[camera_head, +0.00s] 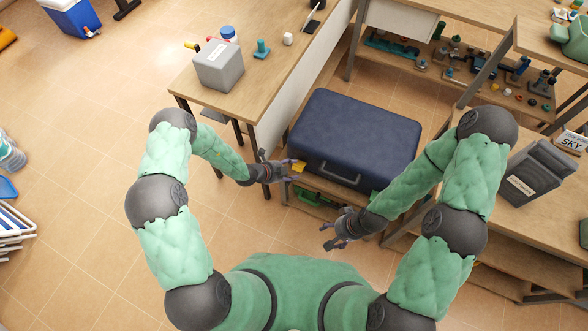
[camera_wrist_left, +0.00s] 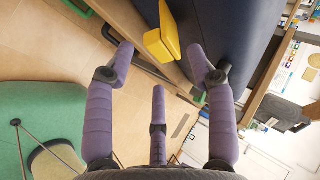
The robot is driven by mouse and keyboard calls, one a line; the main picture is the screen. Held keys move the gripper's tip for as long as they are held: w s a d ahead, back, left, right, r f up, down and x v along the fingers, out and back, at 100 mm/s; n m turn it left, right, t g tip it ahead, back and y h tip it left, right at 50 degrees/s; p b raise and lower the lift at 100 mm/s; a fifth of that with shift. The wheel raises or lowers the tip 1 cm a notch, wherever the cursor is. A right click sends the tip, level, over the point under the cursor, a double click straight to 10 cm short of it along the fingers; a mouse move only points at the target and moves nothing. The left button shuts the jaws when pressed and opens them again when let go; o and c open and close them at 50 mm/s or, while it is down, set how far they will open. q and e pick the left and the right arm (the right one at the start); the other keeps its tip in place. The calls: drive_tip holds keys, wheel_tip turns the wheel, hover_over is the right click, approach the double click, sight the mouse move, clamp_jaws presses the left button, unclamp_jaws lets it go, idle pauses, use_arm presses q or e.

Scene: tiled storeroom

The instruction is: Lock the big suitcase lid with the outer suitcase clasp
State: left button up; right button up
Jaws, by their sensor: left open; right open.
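The big navy suitcase (camera_head: 355,135) lies flat with its lid down on a wooden shelf unit, its handle side facing me. It also fills the top of the left wrist view (camera_wrist_left: 220,25). A yellow clasp (camera_head: 299,167) is at the left end of its front side; in the left wrist view the clasp (camera_wrist_left: 160,44) sticks out from the suitcase. My left gripper (camera_head: 292,170) is open beside the clasp, its purple fingers (camera_wrist_left: 160,58) spread around its near side without visible contact. My right gripper (camera_head: 335,238) is open and empty, in front of and below the suitcase.
A wooden table (camera_head: 265,85) with a grey box (camera_head: 219,65) stands at left. Another table at right holds a dark grey bin (camera_head: 537,172). A green case (camera_head: 315,201) sits below the suitcase. The tiled floor at left is mostly clear.

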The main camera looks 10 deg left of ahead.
use_arm(q)
drive_tip(key=v, duration=0.8)
drive_tip(key=shift+s, duration=0.2)
